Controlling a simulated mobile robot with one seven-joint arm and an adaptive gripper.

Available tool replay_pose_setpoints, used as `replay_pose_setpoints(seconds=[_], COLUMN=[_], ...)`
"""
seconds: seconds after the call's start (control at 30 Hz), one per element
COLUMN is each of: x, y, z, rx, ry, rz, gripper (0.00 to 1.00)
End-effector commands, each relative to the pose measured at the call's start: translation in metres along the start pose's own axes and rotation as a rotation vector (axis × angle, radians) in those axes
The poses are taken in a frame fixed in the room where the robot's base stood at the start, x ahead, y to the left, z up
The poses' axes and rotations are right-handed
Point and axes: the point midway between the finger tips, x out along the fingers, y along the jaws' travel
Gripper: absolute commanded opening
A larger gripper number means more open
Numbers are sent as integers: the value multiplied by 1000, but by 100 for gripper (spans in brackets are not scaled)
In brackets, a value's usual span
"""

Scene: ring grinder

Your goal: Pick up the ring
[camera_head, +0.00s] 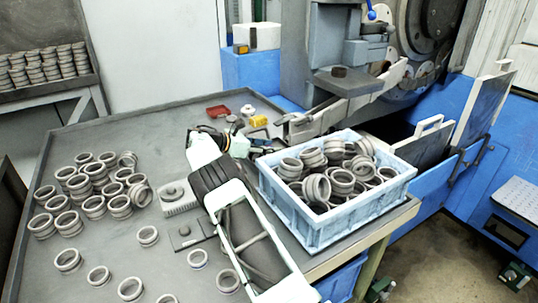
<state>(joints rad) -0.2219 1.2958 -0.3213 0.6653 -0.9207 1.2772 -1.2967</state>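Many grey metal rings are in view, and which one the task means cannot be told. A loose cluster of rings (85,190) lies on the left of the dark grey table (110,135), some stacked. Single rings lie nearer the front, such as one ring (148,236) and another ring (130,289). More rings (335,175) fill a light blue crate (318,232) at the table's right. My arm reaches up the middle, between the cluster and the crate. My gripper (210,134) is at its far end, small and partly hidden; its fingers cannot be made out.
A grey block (177,197) and a flat plate (190,234) lie left of my arm. A red tray (217,111) and a yellow item (259,121) sit at the back. The blue grinding machine (440,100) stands behind. Stacked rings (45,68) fill a rack at upper left.

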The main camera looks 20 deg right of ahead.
Motion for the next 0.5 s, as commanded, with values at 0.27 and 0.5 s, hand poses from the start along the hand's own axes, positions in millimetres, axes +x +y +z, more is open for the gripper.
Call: replay_pose_setpoints(seconds=[0.27, 0.5], x=[-1, -1], y=[0, 0], z=[0, 0], rx=[0, 0], ry=[0, 0], rz=[0, 0], gripper=[21, 0])
